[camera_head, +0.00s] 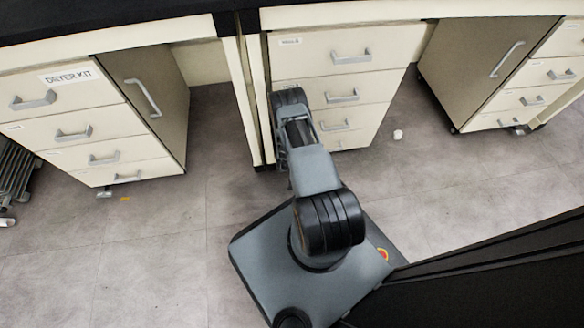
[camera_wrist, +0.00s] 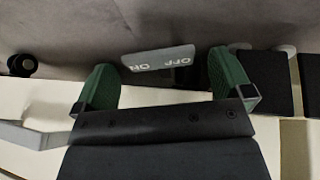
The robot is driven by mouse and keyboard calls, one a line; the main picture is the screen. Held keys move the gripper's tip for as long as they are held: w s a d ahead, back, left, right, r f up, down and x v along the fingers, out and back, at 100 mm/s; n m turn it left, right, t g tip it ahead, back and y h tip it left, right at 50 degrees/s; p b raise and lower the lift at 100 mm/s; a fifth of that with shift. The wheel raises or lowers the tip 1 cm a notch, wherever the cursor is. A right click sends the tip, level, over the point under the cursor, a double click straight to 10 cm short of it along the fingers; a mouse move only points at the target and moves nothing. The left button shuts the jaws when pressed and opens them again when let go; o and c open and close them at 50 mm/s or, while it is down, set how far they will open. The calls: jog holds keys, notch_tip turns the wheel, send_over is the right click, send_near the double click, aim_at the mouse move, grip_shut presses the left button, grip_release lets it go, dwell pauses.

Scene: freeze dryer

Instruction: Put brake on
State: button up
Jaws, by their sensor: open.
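The brake pedal (camera_wrist: 158,58) is a grey tab with OFF and ON lettering, which reads upside down in the wrist view. My gripper (camera_wrist: 163,76) is open, with one green-padded finger on each side of the pedal. The pedal lies near the level of the fingertips with gaps to both; I cannot tell its exact depth between them. In the head view my arm reaches down in front of the middle drawer cabinet (camera_head: 372,84); the arm hides the gripper there.
A drawer handle (camera_wrist: 35,133) is close by at the left in the wrist view. A dark round thing (camera_wrist: 22,65) is at upper left, dark blocks at right. Cabinets stand left (camera_head: 95,135) and right (camera_head: 490,60). A small white object (camera_head: 397,134) lies on open floor.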

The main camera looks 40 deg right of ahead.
jog(key=shift+d+f, duration=0.1)
jog(key=shift+f, duration=0.2)
jog(key=c, duration=0.9)
jog(key=shift+w+d, duration=0.1)
jog(key=shift+d+t+y, duration=0.2)
jog(key=shift+t+y, duration=0.3)
jog(key=shift+y, duration=0.4)
jog(key=shift+d+m+t+y+b, duration=0.2)
jog(key=shift+m+t+y+b, duration=0.2)
jog(key=shift+y, duration=0.4)
jog(key=shift+c, duration=0.2)
